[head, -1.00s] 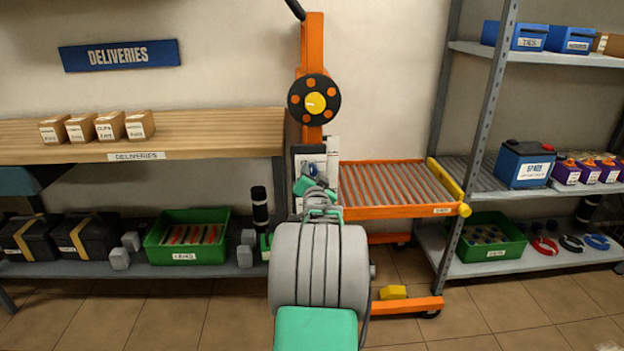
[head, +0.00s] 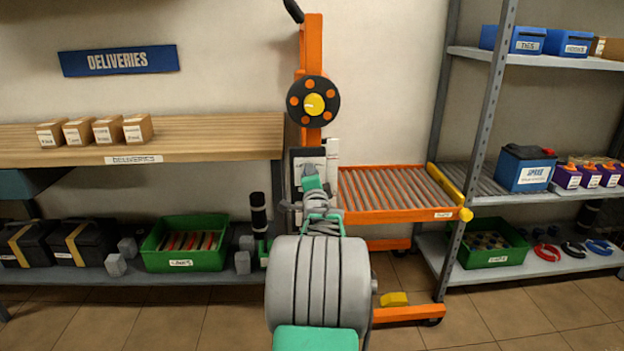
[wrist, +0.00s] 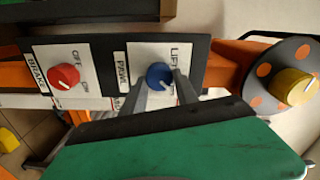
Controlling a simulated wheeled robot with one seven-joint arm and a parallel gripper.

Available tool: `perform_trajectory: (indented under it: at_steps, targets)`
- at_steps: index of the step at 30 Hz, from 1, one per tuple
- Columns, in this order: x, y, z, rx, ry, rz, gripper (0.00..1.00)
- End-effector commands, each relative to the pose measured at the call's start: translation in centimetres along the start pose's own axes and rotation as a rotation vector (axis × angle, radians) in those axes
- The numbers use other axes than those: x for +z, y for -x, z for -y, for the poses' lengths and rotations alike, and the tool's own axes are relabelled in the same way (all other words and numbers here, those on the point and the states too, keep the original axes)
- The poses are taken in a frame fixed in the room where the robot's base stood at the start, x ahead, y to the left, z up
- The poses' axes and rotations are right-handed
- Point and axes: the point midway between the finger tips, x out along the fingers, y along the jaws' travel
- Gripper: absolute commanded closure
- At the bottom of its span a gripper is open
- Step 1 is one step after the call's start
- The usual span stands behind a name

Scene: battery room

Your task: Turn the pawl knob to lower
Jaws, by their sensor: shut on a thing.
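The blue pawl knob (wrist: 160,76) sits on a white plate marked PAWL in the wrist view, with "LIFT" lettering above it; the rest of the lettering is hidden behind a finger. My gripper (wrist: 163,88) is shut on the knob, one finger on each side. The knob's white pointer line faces down and to the right in that view. In the head view my arm hides the knob, and my gripper (head: 311,187) shows only in part in front of the orange lift mast (head: 313,50).
A red brake knob (wrist: 64,76) stands beside the pawl plate. A black handwheel with a yellow hub (head: 314,104) is above on the mast. The roller platform (head: 395,190) extends right. Shelves stand on both sides; floor shows at lower right.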

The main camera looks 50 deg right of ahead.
Motion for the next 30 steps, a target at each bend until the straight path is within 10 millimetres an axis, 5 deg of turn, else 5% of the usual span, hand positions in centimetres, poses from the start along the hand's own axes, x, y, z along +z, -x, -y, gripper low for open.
perform_trajectory:
  at_steps: [16,17,24,30]
  targets:
    - [-0.04,-0.01,0.02,0.000,-0.026,-0.001,1.00]
    - [-0.04,-0.01,0.02,0.000,-0.026,-0.001,0.62]
    - [-0.02,-0.01,0.01,0.000,-0.025,0.000,0.43]
    - [-0.01,0.00,0.01,0.000,-0.025,0.000,0.43]
